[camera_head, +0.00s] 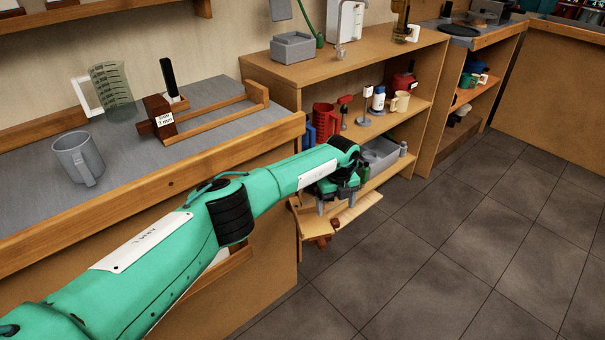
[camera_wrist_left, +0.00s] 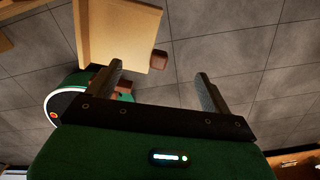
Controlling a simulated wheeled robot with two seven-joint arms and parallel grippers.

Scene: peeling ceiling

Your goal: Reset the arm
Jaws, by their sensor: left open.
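My left arm reaches in from the lower left of the head view, green with black joints. My left gripper (camera_head: 340,203) is at its end, in front of the shelf unit and above a small low wooden piece. In the left wrist view the two fingers of my left gripper (camera_wrist_left: 158,88) stand wide apart with nothing between them but the floor further off. My right gripper is in neither view.
A wooden piece (camera_wrist_left: 120,30) lies close beyond the fingers. A grey counter (camera_head: 230,133) holds a grey mug (camera_head: 78,158), a clear measuring cup (camera_head: 112,92) and a brown block (camera_head: 159,117). The shelf unit (camera_head: 350,62) holds several items. Tiled floor (camera_head: 450,250) is clear at right.

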